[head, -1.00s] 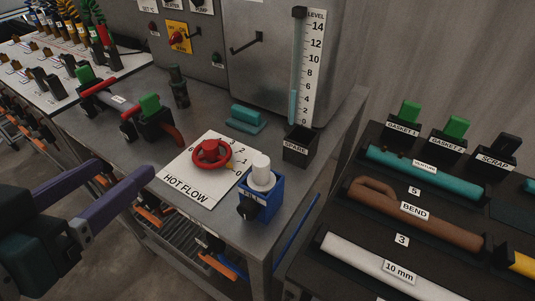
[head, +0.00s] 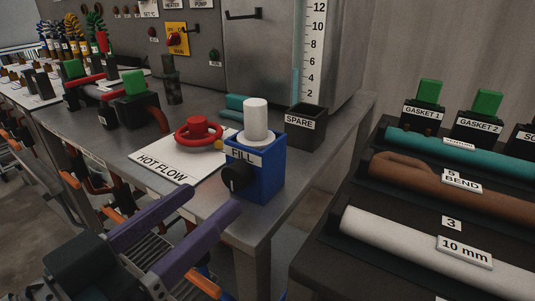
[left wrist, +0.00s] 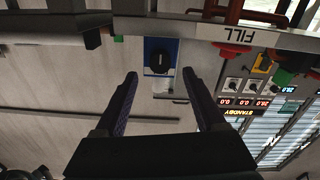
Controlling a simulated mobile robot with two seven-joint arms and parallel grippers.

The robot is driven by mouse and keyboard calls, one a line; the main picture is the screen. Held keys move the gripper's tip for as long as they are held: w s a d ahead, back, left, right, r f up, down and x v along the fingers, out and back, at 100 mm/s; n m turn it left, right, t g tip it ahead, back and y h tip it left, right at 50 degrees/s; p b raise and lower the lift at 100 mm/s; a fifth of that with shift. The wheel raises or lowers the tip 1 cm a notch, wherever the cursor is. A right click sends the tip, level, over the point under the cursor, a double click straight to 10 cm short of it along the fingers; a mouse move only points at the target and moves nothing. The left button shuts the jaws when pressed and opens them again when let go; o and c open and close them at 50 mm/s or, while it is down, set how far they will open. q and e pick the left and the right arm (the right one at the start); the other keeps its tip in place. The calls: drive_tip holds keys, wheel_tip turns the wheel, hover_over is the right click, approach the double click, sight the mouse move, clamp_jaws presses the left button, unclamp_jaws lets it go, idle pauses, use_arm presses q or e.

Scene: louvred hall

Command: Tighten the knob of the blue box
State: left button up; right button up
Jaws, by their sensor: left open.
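The blue box (head: 262,176) labelled FILL stands near the front corner of the metal table, with a white cylinder (head: 256,118) upright in its top. Its black knob (head: 236,177) is on the side facing me. In the left wrist view the blue box (left wrist: 150,48) and its knob (left wrist: 160,62) show beyond the fingers, between them. My left gripper (head: 215,202) is open and empty in front of the table, short of the knob and apart from it. In the left wrist view its two purple fingers (left wrist: 160,80) are spread wide. My right gripper is not in view.
The red wheel (head: 198,133) on the HOT FLOW plate (head: 162,167) is just left of the box. The SPARE bin (head: 304,130) stands behind it to the right. A dark rack of pipes (head: 370,222) is at the right, with a gap between it and the table.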

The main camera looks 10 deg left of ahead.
sight(232, 180)
use_arm(q)
drive_tip(key=shift+x, duration=2.15)
drive_tip(key=shift+c, duration=0.4)
clamp_jaws()
